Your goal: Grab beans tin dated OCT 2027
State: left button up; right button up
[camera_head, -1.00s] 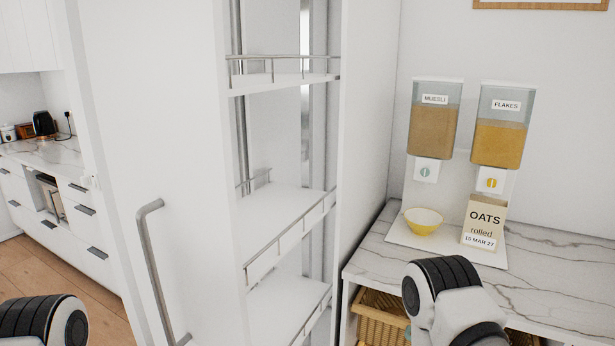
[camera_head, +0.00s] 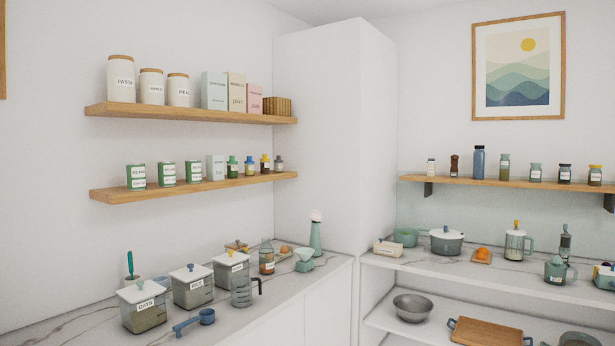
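Three green tins with white labels stand upright in a row on the lower wooden shelf at the left. They are the left tin (camera_head: 136,176), the middle tin (camera_head: 167,174) and the right tin (camera_head: 193,172). Their labels seem to read BEANS, with a smaller date line too small to read, so I cannot tell which is dated OCT 2027. Neither of my grippers shows in the head view.
The lower shelf (camera_head: 110,196) also holds a pale box (camera_head: 215,167) and several small bottles. Below, the marble counter (camera_head: 95,318) carries lidded canisters, a blue scoop (camera_head: 195,321) and a jug (camera_head: 241,291). A tall white cabinet (camera_head: 335,130) fills the corner.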

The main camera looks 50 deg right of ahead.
aim_at(167, 170)
jog(key=j+z, duration=0.15)
jog(key=z, duration=0.9)
jog(key=l, duration=0.1)
jog(key=i, duration=0.05)
